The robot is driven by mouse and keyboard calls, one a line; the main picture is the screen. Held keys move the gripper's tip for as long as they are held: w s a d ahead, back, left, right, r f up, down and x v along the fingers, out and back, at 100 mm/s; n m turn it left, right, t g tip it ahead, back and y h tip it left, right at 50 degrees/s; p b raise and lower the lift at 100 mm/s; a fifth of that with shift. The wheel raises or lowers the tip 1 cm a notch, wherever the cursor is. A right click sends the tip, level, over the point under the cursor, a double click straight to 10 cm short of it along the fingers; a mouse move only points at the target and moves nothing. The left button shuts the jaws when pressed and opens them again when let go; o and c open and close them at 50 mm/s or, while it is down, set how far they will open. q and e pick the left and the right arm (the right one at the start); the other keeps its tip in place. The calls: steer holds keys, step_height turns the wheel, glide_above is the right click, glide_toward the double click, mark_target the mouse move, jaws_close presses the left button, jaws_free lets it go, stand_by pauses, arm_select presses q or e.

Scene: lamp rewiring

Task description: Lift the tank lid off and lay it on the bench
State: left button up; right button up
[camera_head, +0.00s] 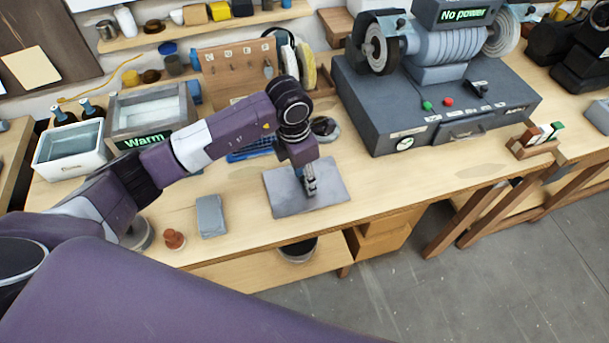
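A flat grey plate, which looks like the tank lid (281,199), lies on the bench in front of the pegboard. The tank (178,107), a grey box with a "Warm" label, stands at the left of the bench. Its top looks uncovered, with a pale inside showing. My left gripper (310,190) points down over the middle of the plate, at or just above its surface. Its fingers look close together, but I cannot tell whether they hold a handle there. My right gripper is not in view.
A white basin (72,158) stands left of the tank. A grey block (210,216) and a reddish-brown knob (174,239) lie near the front edge. A grinder on a dark cabinet (430,110) reads "No power". Bare bench lies right of the plate.

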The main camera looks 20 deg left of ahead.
arm_select(q)
step_height(320, 180, up, 12)
steer(key=a, duration=0.1)
steer(key=shift+s, duration=0.45)
